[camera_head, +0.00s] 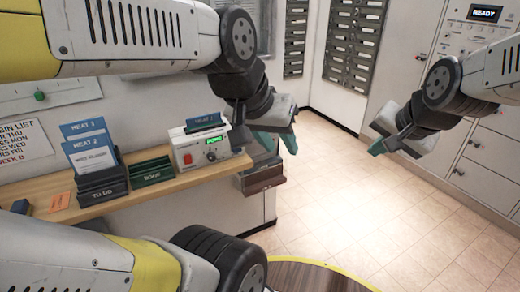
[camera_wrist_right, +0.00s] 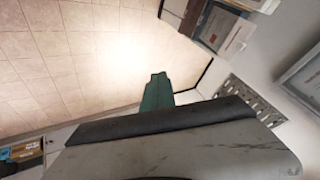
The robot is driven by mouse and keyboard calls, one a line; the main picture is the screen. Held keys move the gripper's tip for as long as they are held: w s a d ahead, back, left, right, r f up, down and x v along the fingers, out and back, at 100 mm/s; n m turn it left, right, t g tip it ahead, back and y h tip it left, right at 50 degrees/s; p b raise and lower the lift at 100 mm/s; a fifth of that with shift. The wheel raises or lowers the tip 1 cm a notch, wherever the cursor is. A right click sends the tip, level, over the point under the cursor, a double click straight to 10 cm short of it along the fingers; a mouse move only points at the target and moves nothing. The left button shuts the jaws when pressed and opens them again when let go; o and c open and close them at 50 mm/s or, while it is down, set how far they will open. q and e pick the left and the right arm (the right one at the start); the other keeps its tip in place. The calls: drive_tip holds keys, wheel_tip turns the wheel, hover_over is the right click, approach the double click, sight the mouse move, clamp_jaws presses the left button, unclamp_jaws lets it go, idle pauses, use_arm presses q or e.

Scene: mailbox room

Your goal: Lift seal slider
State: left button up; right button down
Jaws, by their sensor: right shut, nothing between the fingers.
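A small panel with a green slider knob (camera_head: 40,96) on a horizontal slot is on the wall at the far left of the head view; I cannot tell for sure that it is the seal slider. A white device (camera_head: 205,160) with a red button, green display and dark knob stands on the shelf. My left gripper (camera_head: 277,142) is to the right of the device, its teal fingers apart and empty. My right gripper (camera_head: 379,148) is over the floor at the right, shut and empty; its teal fingers (camera_wrist_right: 157,92) are together in the right wrist view.
A dark box (camera_head: 262,177) hangs by the shelf's right end. Mailboxes (camera_head: 353,45) and a READY panel (camera_head: 484,13) are behind. The tiled floor is clear.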

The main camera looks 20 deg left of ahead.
drive_tip(key=w+a+f+m+y, duration=0.1)
drive_tip(key=w+a+f+m, duration=0.2)
drive_tip(key=w+a+f, duration=0.35)
drive_tip(key=m+t+y, duration=0.3)
drive_tip(key=m+y, duration=0.4)
drive_tip(key=m, duration=1.3)
approach(241, 165)
wheel_tip(241, 165, up, 3)
drive_tip(key=shift+w+a+r, duration=0.1)
drive_tip(key=shift+a+r, duration=0.05)
drive_tip(key=shift+r, duration=0.1)
drive_tip(key=shift+g, duration=0.3)
drive_tip(key=x, duration=1)
drive_tip(key=shift+f, duration=0.1)
